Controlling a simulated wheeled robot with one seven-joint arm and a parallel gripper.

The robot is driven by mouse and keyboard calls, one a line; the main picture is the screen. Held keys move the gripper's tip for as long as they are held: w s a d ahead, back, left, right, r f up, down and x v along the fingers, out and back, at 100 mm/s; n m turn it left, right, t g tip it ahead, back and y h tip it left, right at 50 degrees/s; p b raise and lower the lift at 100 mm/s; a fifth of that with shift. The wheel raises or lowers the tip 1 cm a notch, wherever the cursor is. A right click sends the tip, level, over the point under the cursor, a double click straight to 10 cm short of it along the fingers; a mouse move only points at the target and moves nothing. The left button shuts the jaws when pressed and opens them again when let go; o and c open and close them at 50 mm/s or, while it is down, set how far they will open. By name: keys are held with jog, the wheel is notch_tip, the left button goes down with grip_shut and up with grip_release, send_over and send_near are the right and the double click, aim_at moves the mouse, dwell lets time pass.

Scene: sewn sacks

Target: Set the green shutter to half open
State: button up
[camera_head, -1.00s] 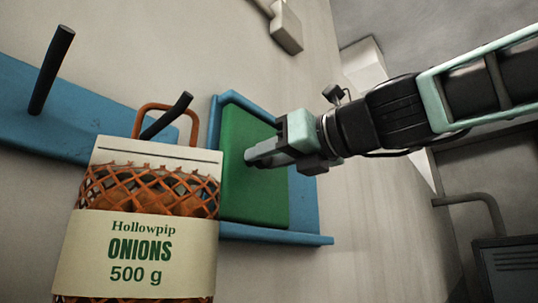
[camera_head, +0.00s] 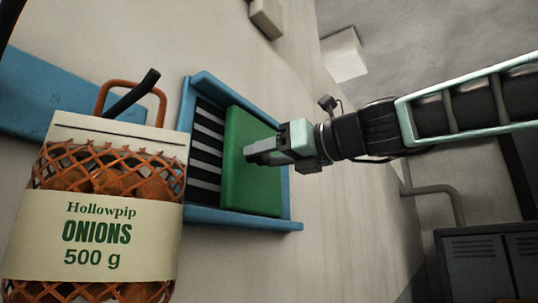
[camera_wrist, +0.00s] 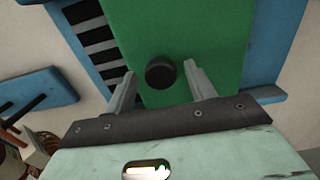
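The green shutter (camera_head: 248,185) sits in a blue wall frame (camera_head: 250,219). It stands right of the frame's left side, baring dark and pale slats (camera_head: 205,150) on the left. A narrow blue strip shows to its right. The wrist view shows the shutter (camera_wrist: 215,35) with a round black knob (camera_wrist: 160,72) on its face. My gripper (camera_head: 255,153) is at the shutter's face. In the wrist view its two fingers stand apart, one on each side of the knob, with a visible gap on both sides. The knob is hidden in the head view.
A netted onion sack (camera_head: 95,225) hangs from a dark peg (camera_head: 135,92) on a blue board (camera_head: 55,90), left of the frame. A small block (camera_head: 267,17) is on the wall above. Grey lockers (camera_head: 480,265) stand at the lower right.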

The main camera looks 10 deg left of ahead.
jog(key=b+v, duration=0.7)
jog(key=v, duration=1)
jog(key=shift+d, duration=0.2)
